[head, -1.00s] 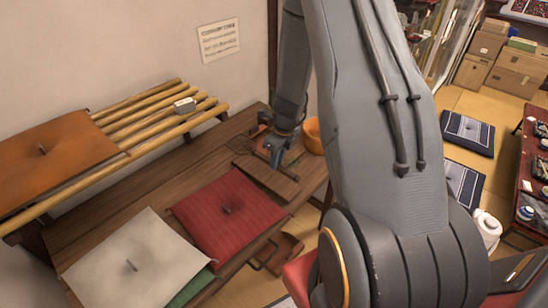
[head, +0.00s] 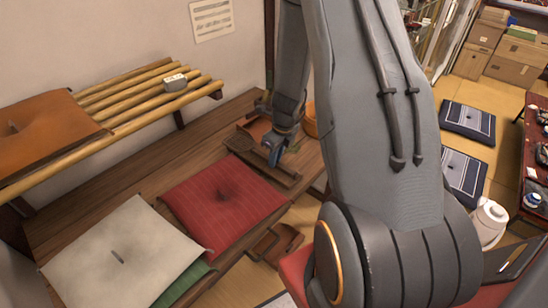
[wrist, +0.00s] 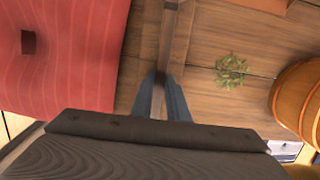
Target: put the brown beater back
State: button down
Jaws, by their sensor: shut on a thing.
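My gripper (wrist: 159,97) is shut on a narrow brown wooden bar, taken as the brown beater (wrist: 159,92), which runs upward between the two blue-grey fingers. A dark wood-grained slab fills the bottom of the wrist view, close to the camera; I cannot tell whether it belongs to the beater. In the head view my gripper (head: 274,155) points down over the wooden bench, beside a flat brown board (head: 262,171). Most of the beater is hard to make out there.
A red cushion (head: 222,197) and a cream cushion (head: 125,255) lie left of my gripper. An orange wooden tub (head: 310,120) stands close behind it, right of a green sprig (wrist: 230,71). A bamboo shelf (head: 135,100) with an orange cushion (head: 45,130) juts out above the bench.

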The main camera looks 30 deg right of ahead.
jog(key=shift+f, duration=0.25)
jog(key=c, duration=1.6)
grip_release()
jog(key=shift+c, duration=0.2)
jog(key=r, duration=0.2)
jog(key=s+r, duration=0.1)
jog(key=r, duration=0.4)
jog(key=shift+s+d+r, duration=0.2)
jog(key=shift+d+r, duration=0.05)
jog(key=shift+a+r, duration=0.15)
jog(key=shift+r, duration=0.1)
jog(key=s+a+r+n, duration=0.6)
jog(key=s+a+n, duration=0.1)
jog(key=n, duration=0.9)
jog(key=s+a+r+n, duration=0.7)
jog(key=a+n, duration=0.1)
jog(key=n, duration=0.8)
jog(key=shift+s+a+g+h, duration=0.3)
jog(key=shift+s+a+h, duration=0.1)
